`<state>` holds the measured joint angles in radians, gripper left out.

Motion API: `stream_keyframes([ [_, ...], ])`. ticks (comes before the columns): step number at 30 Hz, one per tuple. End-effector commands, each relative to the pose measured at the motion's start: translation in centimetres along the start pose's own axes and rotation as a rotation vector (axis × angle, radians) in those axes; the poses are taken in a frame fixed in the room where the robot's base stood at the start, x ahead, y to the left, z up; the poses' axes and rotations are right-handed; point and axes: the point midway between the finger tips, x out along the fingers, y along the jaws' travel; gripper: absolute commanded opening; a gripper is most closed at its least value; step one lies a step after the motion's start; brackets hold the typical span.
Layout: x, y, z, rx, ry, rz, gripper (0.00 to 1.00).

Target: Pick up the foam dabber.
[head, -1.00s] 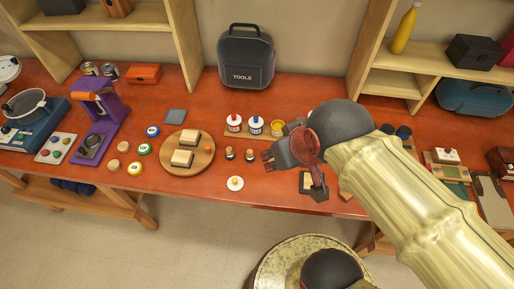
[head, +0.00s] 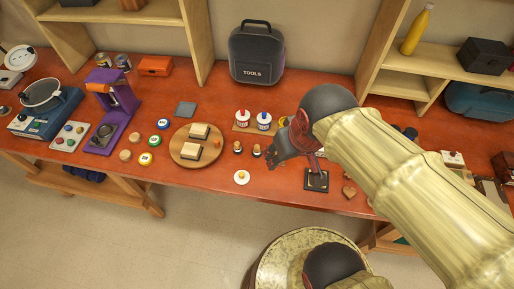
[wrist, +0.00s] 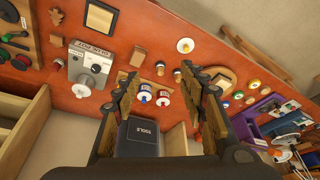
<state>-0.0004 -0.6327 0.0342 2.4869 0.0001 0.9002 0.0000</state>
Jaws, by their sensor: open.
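A white round disc with a small yellow knob (head: 241,177), which looks like the foam dabber, lies near the table's front edge. It also shows in the wrist view (wrist: 185,45), beyond the fingertips. My gripper (head: 276,154) is open and empty above the table, to the right of the disc and apart from it. In the wrist view its two fingers (wrist: 158,76) stand wide apart. Two small dark-based pieces with light tops (head: 238,147) (head: 256,151) stand behind the disc, close to my gripper.
A round wooden board (head: 185,159) with pale blocks lies to the left. Glue-like bottles (head: 242,118) stand behind. A black-framed pad (head: 316,181) and a wooden heart (head: 349,190) lie right of my gripper. A tool case (head: 257,52) stands at the back.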

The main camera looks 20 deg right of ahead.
Motion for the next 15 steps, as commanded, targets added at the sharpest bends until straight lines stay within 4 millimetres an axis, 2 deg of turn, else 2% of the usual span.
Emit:
stream_keyframes([
  [2, 0.5, 0.0, -0.8, 0.0, -0.088, 0.0, 0.42],
  [8, 3.7, 0.0, -2.8, -0.037, -0.253, -0.005, 0.42],
  [15, 9.2, -0.1, -5.2, -0.221, -0.4, -0.045, 0.42],
])
